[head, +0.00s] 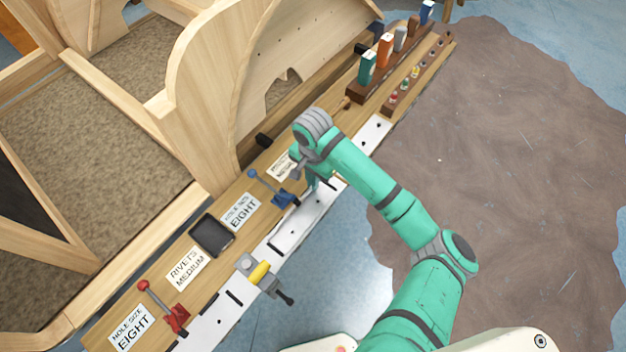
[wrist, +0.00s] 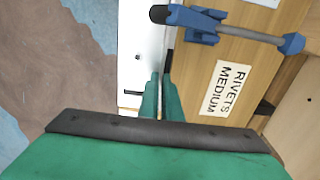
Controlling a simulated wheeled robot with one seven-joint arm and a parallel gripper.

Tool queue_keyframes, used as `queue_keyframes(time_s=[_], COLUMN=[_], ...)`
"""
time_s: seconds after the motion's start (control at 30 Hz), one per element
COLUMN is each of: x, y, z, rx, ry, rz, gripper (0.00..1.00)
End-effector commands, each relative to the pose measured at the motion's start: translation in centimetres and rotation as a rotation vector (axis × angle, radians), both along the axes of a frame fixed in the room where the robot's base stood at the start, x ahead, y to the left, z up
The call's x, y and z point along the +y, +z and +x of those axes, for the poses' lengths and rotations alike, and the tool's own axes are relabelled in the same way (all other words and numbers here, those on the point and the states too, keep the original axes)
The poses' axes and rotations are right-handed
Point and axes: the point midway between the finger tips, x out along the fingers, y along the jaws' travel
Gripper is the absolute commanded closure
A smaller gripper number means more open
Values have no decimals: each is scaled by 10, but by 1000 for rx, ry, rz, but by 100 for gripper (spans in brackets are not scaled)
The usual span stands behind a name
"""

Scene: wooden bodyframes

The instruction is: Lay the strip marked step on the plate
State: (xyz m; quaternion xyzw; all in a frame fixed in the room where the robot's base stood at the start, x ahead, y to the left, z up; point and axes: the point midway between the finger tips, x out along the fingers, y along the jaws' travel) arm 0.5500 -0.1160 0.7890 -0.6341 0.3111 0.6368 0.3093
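No marking that reads step can be made out in either view. A long white slotted strip (head: 280,238) runs along the front edge of the wooden bench, and it also shows in the wrist view (wrist: 135,45). Which piece is the plate I cannot tell; a dark square pad (head: 212,236) lies on the bench between labels. My gripper (head: 312,184) is low over the white strip, beside the blue-handled clamp (head: 272,187). In the wrist view my gripper's fingers (wrist: 159,78) are nearly together, with a narrow pale gap and no clear object between them.
A red-handled clamp (head: 165,308) and a yellow-and-grey clamp (head: 258,272) stand along the bench edge. A rack (head: 372,88) with several coloured blocks is at the far end. A curved wooden frame (head: 205,100) rises behind.

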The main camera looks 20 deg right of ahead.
Motion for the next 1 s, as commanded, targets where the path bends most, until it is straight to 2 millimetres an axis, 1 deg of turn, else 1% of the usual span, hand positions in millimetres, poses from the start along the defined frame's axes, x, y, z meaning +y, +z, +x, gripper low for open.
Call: queue_keyframes(time_s=[0.43,0.5,0.53,0.87,1.0], x=[-1,-1,-1,0,1], y=[-2,-2,-2,-1,10], z=[0,0,0,0,1], rx=[0,0,0,0,-1], ry=[-2,-1,-1,0,0], rz=[0,0,0,0,1], gripper=[100,81,74,74,74])
